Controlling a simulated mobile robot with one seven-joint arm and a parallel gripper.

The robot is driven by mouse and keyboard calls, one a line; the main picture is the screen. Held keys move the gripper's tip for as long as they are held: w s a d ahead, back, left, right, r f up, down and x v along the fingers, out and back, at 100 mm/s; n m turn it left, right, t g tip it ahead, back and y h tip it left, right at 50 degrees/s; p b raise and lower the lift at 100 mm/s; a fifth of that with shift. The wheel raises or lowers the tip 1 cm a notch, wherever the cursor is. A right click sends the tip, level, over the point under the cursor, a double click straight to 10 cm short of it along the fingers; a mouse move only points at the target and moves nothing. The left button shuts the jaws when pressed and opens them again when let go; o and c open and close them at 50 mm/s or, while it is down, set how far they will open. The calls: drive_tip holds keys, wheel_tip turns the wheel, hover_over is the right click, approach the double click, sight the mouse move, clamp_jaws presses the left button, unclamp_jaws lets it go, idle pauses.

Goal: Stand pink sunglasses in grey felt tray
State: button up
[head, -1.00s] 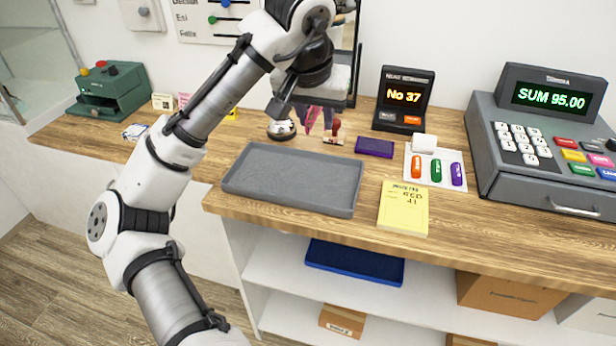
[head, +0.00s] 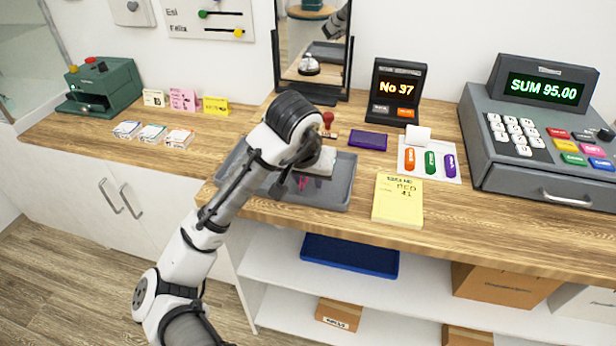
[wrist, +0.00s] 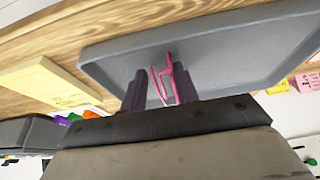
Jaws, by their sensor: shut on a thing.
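The grey felt tray (head: 338,196) lies on the wooden counter near its front edge; it also fills the upper part of the wrist view (wrist: 235,48). My gripper (head: 298,182) is over the tray, pointing down. In the wrist view my gripper (wrist: 160,74) is shut on the thin pink sunglasses (wrist: 167,82), which stick out between the dark fingers toward the tray floor. In the head view only a small pink bit of the sunglasses (head: 303,183) shows below the gripper. I cannot tell whether they touch the tray. My arm hides the tray's middle.
A yellow notepad (head: 398,200) lies right of the tray. Behind are a red-handled stamp (head: 328,121), a purple pad (head: 369,140) and a mirror (head: 318,50). A number display (head: 397,92) and cash register (head: 540,130) stand farther right. A blue tray (head: 350,256) sits on the shelf below.

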drive_tip(key=shift+f, duration=0.15)
drive_tip(key=o, duration=0.9)
drive_tip(key=shift+o, duration=0.2)
drive_tip(key=shift+a+r, duration=0.1)
drive_tip(key=shift+r, duration=0.4)
drive_tip(key=v, duration=1.1)
drive_tip(key=shift+s+r+p, duration=0.2)
drive_tip(key=shift+p, duration=0.1)
